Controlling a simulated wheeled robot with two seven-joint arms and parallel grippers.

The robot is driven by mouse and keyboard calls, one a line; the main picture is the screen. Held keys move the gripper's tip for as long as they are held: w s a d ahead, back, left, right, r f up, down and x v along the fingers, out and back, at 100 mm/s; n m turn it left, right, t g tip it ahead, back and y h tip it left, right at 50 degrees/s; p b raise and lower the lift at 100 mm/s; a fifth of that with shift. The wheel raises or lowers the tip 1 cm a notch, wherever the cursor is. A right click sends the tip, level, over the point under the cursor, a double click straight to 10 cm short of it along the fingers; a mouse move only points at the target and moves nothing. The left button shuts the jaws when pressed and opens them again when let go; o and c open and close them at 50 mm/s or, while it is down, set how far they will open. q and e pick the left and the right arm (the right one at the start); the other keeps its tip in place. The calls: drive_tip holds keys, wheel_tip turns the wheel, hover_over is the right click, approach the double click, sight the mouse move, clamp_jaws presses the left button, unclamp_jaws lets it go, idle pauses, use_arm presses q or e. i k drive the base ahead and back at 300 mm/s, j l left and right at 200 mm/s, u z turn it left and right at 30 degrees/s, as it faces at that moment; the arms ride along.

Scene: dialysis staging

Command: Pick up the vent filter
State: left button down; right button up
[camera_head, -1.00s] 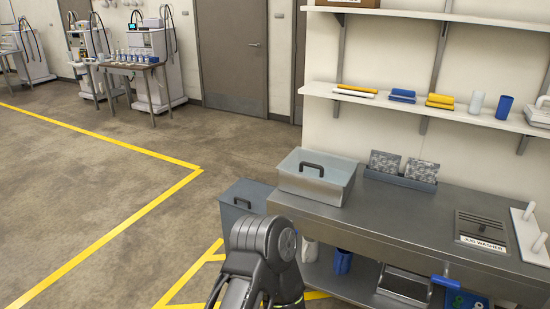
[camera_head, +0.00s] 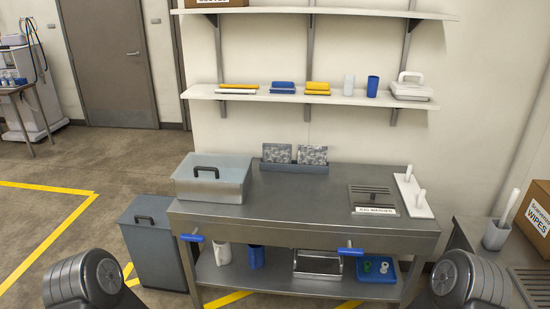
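I cannot pick out the vent filter for certain. A blue tray (camera_head: 376,270) on the bench's lower shelf holds small round parts, one green (camera_head: 366,267) and one white (camera_head: 384,268); they are too small to identify. Neither gripper shows. Only dark upper links of my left arm (camera_head: 85,281) and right arm (camera_head: 468,281) show at the bottom corners.
A grey bin (camera_head: 152,245) stands left. A wipes box (camera_head: 537,220) sits right.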

sight(273, 153)
drive_tip(key=z, duration=3.2)
drive_tip(key=u, duration=2.05)
drive_tip(key=i+j+u, duration=0.1)
drive_tip(key=j+u, duration=0.25)
drive_tip(key=i+j+u, duration=0.15)
drive_tip(key=j+u, duration=0.2)
drive_tip(key=i+j+u, duration=0.2)
drive_tip(key=j+u, duration=0.15)
drive_tip(key=i+j+u, duration=0.2)
drive_tip(key=j+u, duration=0.15)
drive_tip(key=i+j+u, duration=0.55)
drive_tip(key=u, duration=0.2)
drive_tip(key=i+j+u, duration=0.25)
drive_tip(key=u, duration=0.15)
drive_tip(key=i+j+u, duration=0.1)
drive_tip(key=i+u, duration=0.5)
drive_tip(key=u, duration=0.15)
